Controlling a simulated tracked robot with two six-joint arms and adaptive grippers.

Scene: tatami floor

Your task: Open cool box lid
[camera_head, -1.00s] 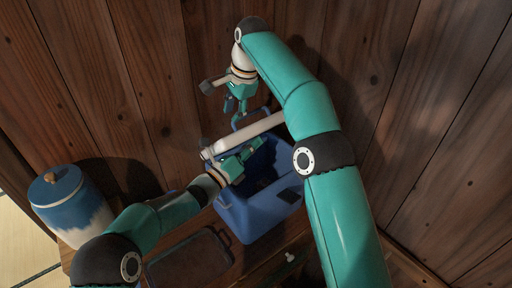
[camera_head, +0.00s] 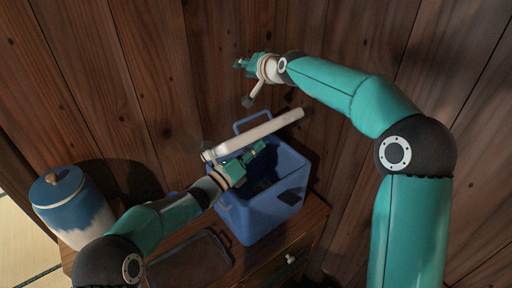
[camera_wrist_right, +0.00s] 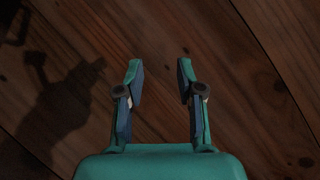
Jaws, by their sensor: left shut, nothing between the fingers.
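The blue cool box (camera_head: 262,212) stands on the wooden cabinet with its dark inside showing. Its white lid (camera_head: 254,135) is raised, tilted up at the back edge, with a blue handle behind it. My left gripper (camera_head: 257,149) is shut and empty, at the opening just under the lid's lower face; whether it touches the lid I cannot tell. My right gripper (camera_head: 240,65) is up by the wooden wall, above and apart from the lid. In the right wrist view the right gripper (camera_wrist_right: 159,75) is open with nothing between its fingers.
A blue and white lidded jar (camera_head: 72,208) stands left of the box. A dark tray (camera_head: 190,262) lies in front on the cabinet (camera_head: 300,240). The plank wall (camera_head: 160,80) is close behind the box and fills the right wrist view.

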